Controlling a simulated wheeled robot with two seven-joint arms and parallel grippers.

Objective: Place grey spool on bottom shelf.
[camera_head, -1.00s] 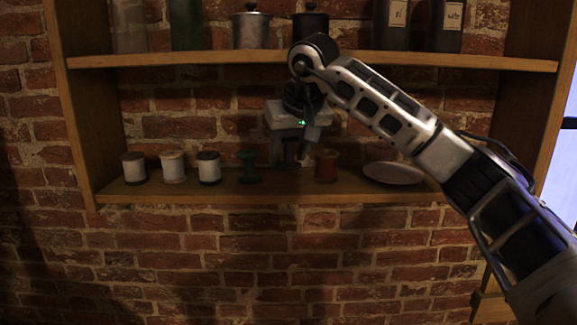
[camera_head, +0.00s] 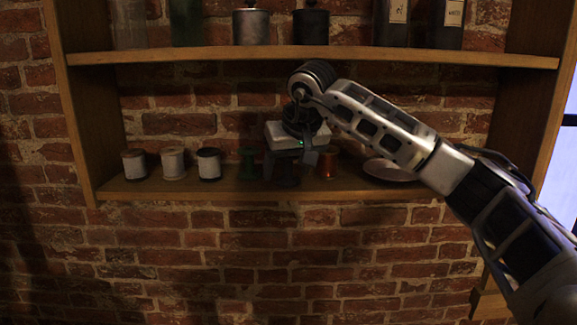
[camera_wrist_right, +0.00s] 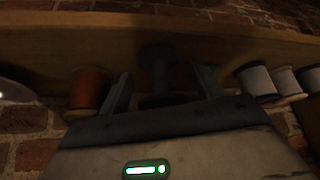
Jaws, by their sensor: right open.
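A dark grey spool (camera_head: 287,174) stands on the lower of the two visible shelves (camera_head: 160,191), mostly hidden in the head view by my right gripper (camera_head: 289,163). In the right wrist view the grey spool (camera_wrist_right: 158,72) lies between the two spread fingers of the right gripper (camera_wrist_right: 162,88), with a visible gap on each side. The gripper is open. My left gripper is not in view.
Several white spools (camera_head: 173,164) stand further left. A pale dish (camera_head: 388,171) lies to the right. The upper shelf (camera_head: 200,55) holds jars and bottles.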

